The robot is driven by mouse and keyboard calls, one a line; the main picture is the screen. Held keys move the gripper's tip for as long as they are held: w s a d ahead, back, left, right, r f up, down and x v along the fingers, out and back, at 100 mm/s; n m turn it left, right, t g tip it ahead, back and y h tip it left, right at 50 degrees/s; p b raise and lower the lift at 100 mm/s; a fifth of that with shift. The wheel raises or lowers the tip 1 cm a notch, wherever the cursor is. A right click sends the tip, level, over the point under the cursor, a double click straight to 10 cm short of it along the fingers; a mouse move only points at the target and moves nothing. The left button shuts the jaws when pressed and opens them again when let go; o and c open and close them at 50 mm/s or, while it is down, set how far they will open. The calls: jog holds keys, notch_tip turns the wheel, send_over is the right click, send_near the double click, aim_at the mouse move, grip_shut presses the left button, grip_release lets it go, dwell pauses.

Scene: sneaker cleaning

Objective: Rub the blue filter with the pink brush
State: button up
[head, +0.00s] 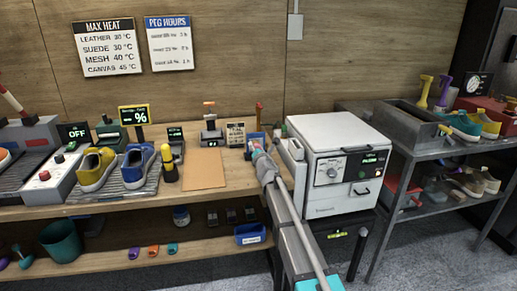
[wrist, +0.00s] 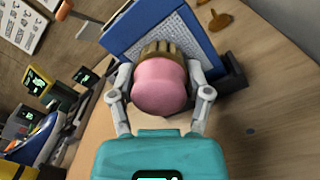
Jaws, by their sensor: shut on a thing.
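The pink brush (wrist: 160,88) is held between the two fingers of my gripper (wrist: 160,95) in the wrist view. Its tan bristles (wrist: 158,50) point away from me, at the grey mesh face of the blue filter (wrist: 124,36). The bristles overlap the mesh in the picture; whether they press on it I cannot tell. The filter stands tilted in a dark holder (wrist: 233,72) on the wooden bench. In the head view my gripper (head: 259,153) is at the bench's right part, in front of the blue filter (head: 255,137), and my arm hides most of the brush.
A white machine (head: 335,140) stands close on the right of my arm. A brown board (head: 204,168) lies on the bench to the left, with a yellow bottle (head: 169,165) and a yellow-and-blue pair of sneakers (head: 97,168) beyond. A wooden peg (wrist: 219,20) is behind the filter.

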jog(key=shift+s+a, duration=0.2)
jog(key=shift+a, duration=0.5)
jog(key=shift+s+a, duration=0.2)
jog(key=shift+a, duration=0.5)
jog(key=shift+s, duration=0.1)
jog(key=shift+v, duration=2.95)
jog(key=shift+s, duration=0.1)
jog(key=shift+v, duration=1.4)
jog(key=shift+w+a, duration=0.15)
jog(key=shift+w, duration=0.1)
jog(key=shift+x, duration=3.3)
